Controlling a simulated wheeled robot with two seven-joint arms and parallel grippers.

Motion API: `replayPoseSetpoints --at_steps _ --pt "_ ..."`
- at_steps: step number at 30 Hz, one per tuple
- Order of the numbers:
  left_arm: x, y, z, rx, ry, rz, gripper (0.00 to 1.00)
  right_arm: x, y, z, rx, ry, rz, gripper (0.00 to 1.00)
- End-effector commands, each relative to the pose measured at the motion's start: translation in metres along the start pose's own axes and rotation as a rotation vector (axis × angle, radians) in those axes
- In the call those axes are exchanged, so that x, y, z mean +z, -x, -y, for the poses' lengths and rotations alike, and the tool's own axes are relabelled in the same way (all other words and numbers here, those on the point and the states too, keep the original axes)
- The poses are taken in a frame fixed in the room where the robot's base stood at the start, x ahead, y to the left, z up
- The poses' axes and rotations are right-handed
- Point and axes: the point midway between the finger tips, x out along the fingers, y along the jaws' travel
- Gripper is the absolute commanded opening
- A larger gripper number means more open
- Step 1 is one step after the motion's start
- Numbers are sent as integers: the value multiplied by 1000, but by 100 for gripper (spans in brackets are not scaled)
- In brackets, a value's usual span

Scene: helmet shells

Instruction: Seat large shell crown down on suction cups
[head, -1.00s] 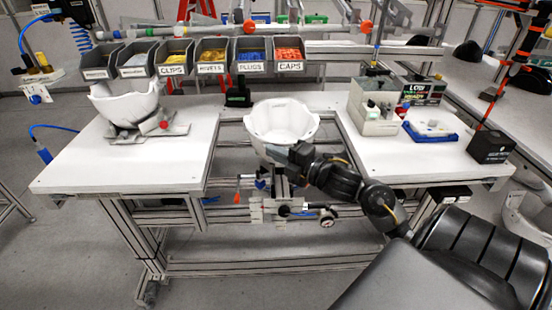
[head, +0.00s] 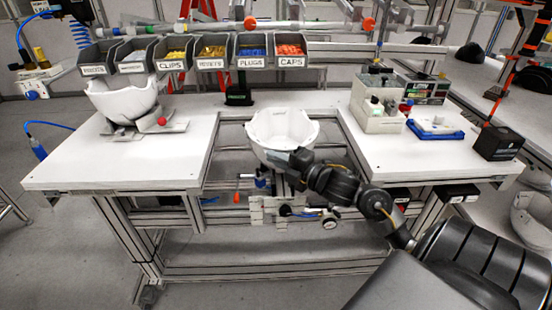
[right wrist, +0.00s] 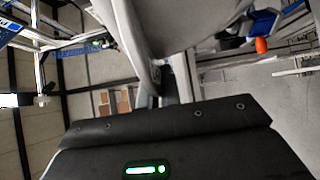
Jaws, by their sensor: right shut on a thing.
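The large white shell (head: 282,132) is open side up in the head view, over the gap in the middle of the bench. My right gripper (head: 292,158) is shut on its near rim. In the right wrist view the shell's wall (right wrist: 185,25) fills the top, close against the fingers. The suction fixture (head: 270,208) is below the shell, with a gauge and an orange-tipped lever at its front. The suction cups are hidden by the shell, so I cannot tell whether it touches them. My left gripper is out of the head view.
Another white shell (head: 125,100) sits on a stand at the bench's left. Labelled bins (head: 211,52) line the back. A grey box (head: 378,110) and a blue tray (head: 435,129) stand on the right. The front of the left worktop (head: 110,165) is clear.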

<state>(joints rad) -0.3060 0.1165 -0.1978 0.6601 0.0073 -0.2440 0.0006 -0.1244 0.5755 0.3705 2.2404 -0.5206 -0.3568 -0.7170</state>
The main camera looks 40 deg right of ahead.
Motion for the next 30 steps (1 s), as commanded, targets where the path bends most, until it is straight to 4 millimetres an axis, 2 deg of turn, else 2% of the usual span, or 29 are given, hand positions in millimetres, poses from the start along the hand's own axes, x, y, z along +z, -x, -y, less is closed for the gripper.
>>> replayPoseSetpoints --at_steps 2,3,8,16,20,30 --pt "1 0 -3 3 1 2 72 0 0 -1 3 2 0 0" --pt "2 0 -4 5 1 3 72 0 0 -1 3 2 0 11" --pt "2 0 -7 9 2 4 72 0 0 -1 2 1 0 31" --pt "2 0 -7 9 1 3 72 0 1 1 -3 -1 0 31" --pt "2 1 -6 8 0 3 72 0 9 1 -3 -1 0 31" --pt "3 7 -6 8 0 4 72 0 69 1 -4 -1 1 31"
